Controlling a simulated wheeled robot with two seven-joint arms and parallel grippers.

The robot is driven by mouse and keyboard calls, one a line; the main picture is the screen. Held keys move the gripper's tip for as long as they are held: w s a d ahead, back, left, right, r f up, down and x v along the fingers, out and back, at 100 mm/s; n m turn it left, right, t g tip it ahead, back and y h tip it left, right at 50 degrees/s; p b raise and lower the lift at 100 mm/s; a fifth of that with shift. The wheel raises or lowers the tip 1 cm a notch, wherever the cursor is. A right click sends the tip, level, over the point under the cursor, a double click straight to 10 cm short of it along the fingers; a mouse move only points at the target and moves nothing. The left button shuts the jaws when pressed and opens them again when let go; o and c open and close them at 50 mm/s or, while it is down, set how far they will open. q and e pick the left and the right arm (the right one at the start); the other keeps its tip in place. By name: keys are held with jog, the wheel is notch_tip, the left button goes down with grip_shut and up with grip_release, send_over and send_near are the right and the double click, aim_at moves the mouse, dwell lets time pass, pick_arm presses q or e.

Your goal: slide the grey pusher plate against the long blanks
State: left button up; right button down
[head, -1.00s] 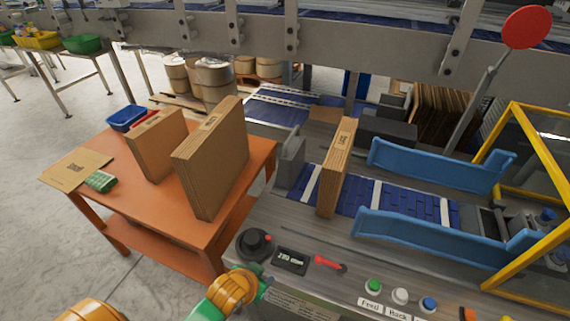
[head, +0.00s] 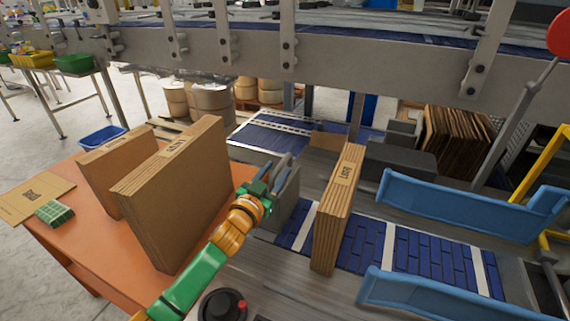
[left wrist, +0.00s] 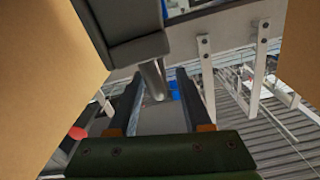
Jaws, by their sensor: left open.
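The grey pusher plate (head: 286,203) stands upright at the left end of the blue belt. A stack of brown blanks (head: 334,222) with a printed label stands upright on the belt, to the right of the plate with a gap between them. My left gripper (head: 278,172) is open at the plate's upper left side, close to it; contact cannot be told. In the left wrist view, the two dark fingers (left wrist: 158,100) are spread with no blank between them. A dark grey block (left wrist: 122,30) is close above them. My right gripper is not in view.
Two tall cardboard stacks (head: 178,198) stand on the orange table (head: 85,240), close left of my left arm. Blue guide rails (head: 460,205) flank the belt (head: 420,258) on the right. A black knob (head: 222,305) is at the front. A grey conveyor beam crosses behind.

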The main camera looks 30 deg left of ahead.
aim_at(288, 156)
pick_arm(q)
jog(key=w, duration=0.4)
jog(key=shift+w+a, duration=0.1)
grip_shut()
dwell(1.4)
